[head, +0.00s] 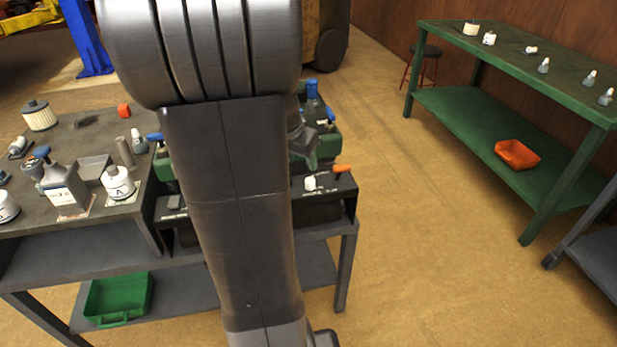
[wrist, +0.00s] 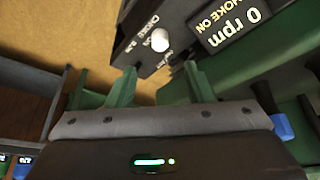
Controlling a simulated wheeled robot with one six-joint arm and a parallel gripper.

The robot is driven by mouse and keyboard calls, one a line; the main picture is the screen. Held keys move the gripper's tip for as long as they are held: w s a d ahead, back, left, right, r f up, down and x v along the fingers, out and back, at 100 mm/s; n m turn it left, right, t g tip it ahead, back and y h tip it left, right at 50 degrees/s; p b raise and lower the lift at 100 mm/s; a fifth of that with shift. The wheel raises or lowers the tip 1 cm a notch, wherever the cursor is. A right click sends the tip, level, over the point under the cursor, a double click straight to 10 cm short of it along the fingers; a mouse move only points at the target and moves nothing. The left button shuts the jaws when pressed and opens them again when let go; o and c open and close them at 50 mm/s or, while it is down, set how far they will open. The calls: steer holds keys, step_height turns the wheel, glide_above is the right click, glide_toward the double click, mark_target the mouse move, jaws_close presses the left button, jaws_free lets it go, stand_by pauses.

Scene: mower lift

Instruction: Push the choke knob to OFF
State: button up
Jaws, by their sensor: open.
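The choke knob (wrist: 160,40) is a white round knob on a dark panel (wrist: 140,58) with white lettering, upside down in the wrist view. The display (wrist: 232,28) beside it reads "0 rpm" and "CHOKE ON". My gripper (wrist: 160,78) is open, its two green fingers apart and pointing toward the panel. The knob appears between and beyond the fingertips, with no visible contact. In the head view, a white knob (head: 310,184) shows on the front panel right of my arm. My arm hides much of the mower there.
An orange lever (head: 342,168) stands right of the white knob. The left bench (head: 75,135) holds bottles and filters. A green bench (head: 510,70) stands at right, with clear floor between.

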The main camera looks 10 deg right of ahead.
mark_target(309, 180)
steer(key=b+x, duration=0.1)
steer(key=x, duration=0.9)
steer(key=shift+f, duration=0.2)
steer(key=shift+w+b, duration=0.1)
steer(key=shift+b, duration=0.2)
jaws_close()
